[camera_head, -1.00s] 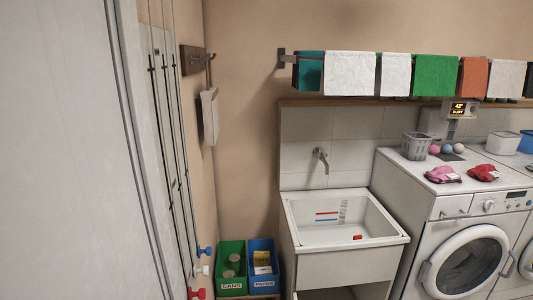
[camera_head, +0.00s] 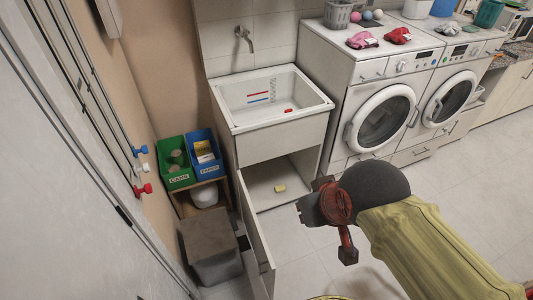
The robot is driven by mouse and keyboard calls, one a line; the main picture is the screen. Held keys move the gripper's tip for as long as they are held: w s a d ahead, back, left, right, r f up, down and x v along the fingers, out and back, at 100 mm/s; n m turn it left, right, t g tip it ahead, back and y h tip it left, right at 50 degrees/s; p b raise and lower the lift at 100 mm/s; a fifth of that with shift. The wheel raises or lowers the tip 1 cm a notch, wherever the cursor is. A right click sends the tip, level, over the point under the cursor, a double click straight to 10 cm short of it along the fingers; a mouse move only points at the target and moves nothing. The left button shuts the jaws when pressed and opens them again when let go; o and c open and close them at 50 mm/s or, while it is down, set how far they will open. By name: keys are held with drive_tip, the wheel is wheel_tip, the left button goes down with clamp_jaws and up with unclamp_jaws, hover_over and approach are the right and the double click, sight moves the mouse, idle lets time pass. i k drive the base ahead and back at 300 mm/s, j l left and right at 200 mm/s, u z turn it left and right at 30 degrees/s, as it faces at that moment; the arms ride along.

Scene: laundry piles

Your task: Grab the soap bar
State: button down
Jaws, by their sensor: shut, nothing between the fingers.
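A small red block (camera_head: 288,110) lies in the basin of the white sink (camera_head: 243,127), near its front right. A small yellow block (camera_head: 279,188) lies on the floor of the open cabinet (camera_head: 262,205) under the sink. Both are too small to tell which one is the soap bar. My gripper (camera_head: 314,208), dark with red parts, is in front of the cabinet, to the right of and nearer than the yellow block. It is shut and empty, apart from both blocks.
The cabinet door (camera_head: 255,240) stands open towards me. Green (camera_head: 173,165) and blue (camera_head: 203,153) bins stand left of the sink, with a brown-topped box (camera_head: 210,245) in front. Washing machines (camera_head: 378,115) stand to the right. Tiled floor at right is clear.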

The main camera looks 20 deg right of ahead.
sight(278, 189)
drive_tip(key=i+l+u, duration=0.15)
drive_tip(key=l, duration=0.3)
drive_tip(key=i+l+u, duration=0.1)
drive_tip(key=l, duration=0.35)
drive_tip(key=i+l+u, duration=0.15)
drive_tip(key=l, duration=0.3)
drive_tip(key=i+l+u, duration=0.1)
drive_tip(key=i+l, duration=0.15)
drive_tip(key=l, duration=0.25)
drive_tip(key=i+l+u, duration=0.15)
drive_tip(key=l, duration=0.35)
drive_tip(key=l+u, duration=0.1)
drive_tip(key=l, duration=0.35)
